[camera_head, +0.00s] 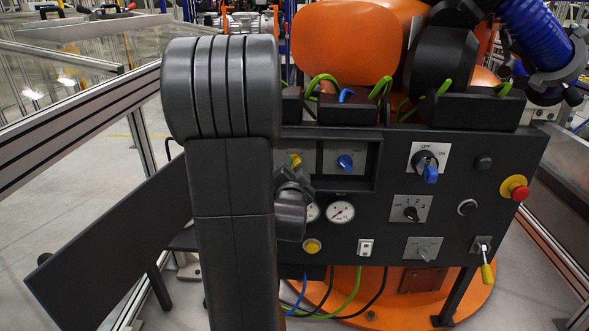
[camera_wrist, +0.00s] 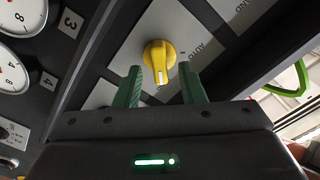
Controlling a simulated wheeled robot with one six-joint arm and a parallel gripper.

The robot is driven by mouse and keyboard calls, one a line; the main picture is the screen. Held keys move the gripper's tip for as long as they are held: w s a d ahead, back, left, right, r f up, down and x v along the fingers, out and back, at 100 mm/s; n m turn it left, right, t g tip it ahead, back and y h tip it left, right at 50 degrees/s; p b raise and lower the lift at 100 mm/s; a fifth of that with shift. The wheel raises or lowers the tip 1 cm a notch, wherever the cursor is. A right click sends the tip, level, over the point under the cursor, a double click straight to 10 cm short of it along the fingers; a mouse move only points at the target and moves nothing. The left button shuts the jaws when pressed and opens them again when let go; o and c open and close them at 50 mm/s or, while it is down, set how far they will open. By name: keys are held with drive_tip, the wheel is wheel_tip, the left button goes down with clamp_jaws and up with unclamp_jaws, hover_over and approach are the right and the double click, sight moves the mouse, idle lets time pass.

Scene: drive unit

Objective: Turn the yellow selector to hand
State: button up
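The yellow selector (camera_wrist: 158,58) is a round knob with a raised grip on a pale labelled plate. Its white mark points towards the bottom of the wrist view.
The dark panel (camera_head: 372,240) carries a blue selector (camera_head: 346,161), a larger blue-handled switch (camera_head: 430,173), a pressure gauge (camera_head: 341,211), a yellow button (camera_head: 312,246) and a red emergency stop (camera_head: 519,193). The selectors sit in a recess with a dark frame. Green cables hang above.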

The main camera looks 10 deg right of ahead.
drive_tip(key=v, duration=1.3)
drive_tip(key=x, duration=1.4)
drive_tip(key=shift+s, duration=0.1)
drive_tip(key=shift+s, duration=0.1)
